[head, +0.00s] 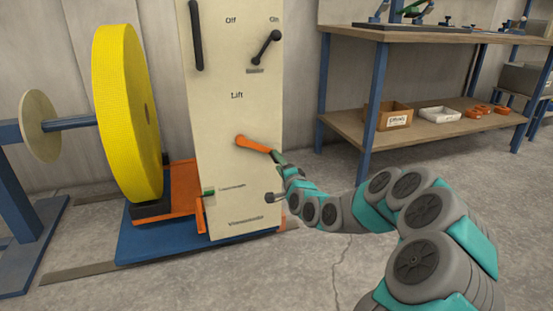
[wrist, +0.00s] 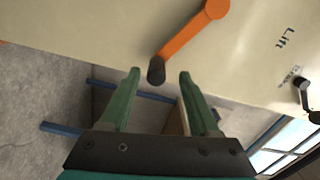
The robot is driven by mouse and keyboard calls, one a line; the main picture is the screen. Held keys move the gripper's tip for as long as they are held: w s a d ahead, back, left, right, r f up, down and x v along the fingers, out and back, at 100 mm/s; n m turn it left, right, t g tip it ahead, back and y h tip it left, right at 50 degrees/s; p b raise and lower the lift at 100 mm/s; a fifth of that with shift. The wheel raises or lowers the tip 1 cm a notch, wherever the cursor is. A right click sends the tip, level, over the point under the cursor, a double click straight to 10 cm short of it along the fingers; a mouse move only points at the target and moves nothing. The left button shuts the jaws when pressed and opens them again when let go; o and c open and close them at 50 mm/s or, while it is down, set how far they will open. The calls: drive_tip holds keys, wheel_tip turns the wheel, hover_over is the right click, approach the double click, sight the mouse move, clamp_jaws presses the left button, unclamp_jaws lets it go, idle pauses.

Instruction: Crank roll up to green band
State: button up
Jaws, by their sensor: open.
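The orange crank (head: 252,144) is on the cream panel (head: 238,115) below the word "Lift". In the head view its arm slopes down to the right. The crank (wrist: 190,40) also shows in the wrist view, with a dark knob (wrist: 156,70) at its end. My gripper (wrist: 160,73) is open, and the knob appears between its green fingertips, with gaps at both sides. In the head view my gripper (head: 278,157) is at the crank's outer end. The yellow roll (head: 128,110) stands upright left of the panel. A small green mark (head: 208,192) shows low on the panel's left edge.
An orange cradle (head: 183,203) on a blue base (head: 150,246) sits under the roll. A blue stand with a shaft and disc (head: 40,126) is at the far left. Dark levers (head: 265,48) are higher on the panel. A workbench (head: 440,37) stands at the right.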

sight(258, 149)
drive_tip(key=shift+s+d, duration=0.1)
drive_tip(key=shift+s, duration=0.35)
drive_tip(key=shift+w+a+f+n+p, duration=0.25)
drive_tip(key=shift+w+n, duration=0.65)
drive_tip(key=shift+n, duration=2.2)
drive_tip(key=shift+w+a+r+n+p, duration=0.1)
drive_tip(key=shift+w+n+p, duration=0.5)
drive_tip(key=shift+n, duration=2.5)
drive_tip(key=shift+w+a+f+n, duration=0.15)
drive_tip(key=shift+w+n, duration=1)
drive_tip(key=shift+n, duration=1.95)
drive_tip(key=shift+c, duration=0.2)
